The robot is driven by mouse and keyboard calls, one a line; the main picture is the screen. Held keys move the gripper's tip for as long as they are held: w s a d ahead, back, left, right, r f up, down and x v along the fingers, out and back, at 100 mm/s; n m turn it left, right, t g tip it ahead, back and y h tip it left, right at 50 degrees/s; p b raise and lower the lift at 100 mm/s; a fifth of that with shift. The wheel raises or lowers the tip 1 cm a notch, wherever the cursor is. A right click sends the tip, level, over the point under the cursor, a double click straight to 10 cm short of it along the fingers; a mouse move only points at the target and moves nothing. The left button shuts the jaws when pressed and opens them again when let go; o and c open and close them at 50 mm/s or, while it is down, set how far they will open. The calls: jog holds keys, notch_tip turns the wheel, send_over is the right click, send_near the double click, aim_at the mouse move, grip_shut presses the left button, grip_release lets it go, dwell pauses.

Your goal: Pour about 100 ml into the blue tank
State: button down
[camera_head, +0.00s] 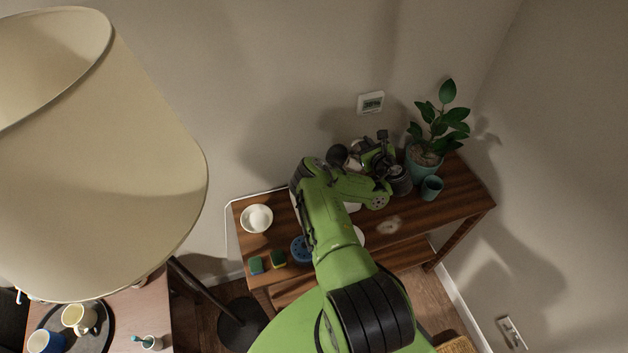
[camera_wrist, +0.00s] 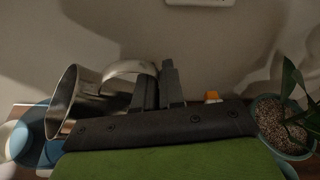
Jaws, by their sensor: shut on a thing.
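My gripper (camera_wrist: 160,75) is shut on the handle (camera_wrist: 128,70) of a shiny metal jug (camera_wrist: 88,108). The jug is tilted, its mouth facing left in the wrist view. Blue surfaces (camera_wrist: 28,122) show left of and below the jug's mouth; I cannot tell whether they are the blue tank. I see no liquid stream. In the head view my gripper (camera_head: 376,148) is above the back of the wooden table, and the jug is mostly hidden by my arm. A blue round thing (camera_head: 299,249) sits on the table left of my arm, partly covered by it.
On the wooden table (camera_head: 455,205), a potted plant (camera_head: 425,163) and teal cup (camera_head: 432,188) stand at right. A white bowl (camera_head: 256,219) and sponges (camera_head: 257,265) are at left. A large lampshade (camera_head: 100,170) fills the left. A wall device (camera_head: 371,103) hangs behind.

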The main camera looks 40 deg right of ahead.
jog(key=d+m+y, duration=0.4)
jog(key=d, duration=0.1)
jog(key=shift+s+d+f+m, duration=0.1)
jog(key=shift+s+d+m, duration=0.1)
jog(key=shift+m, duration=0.2)
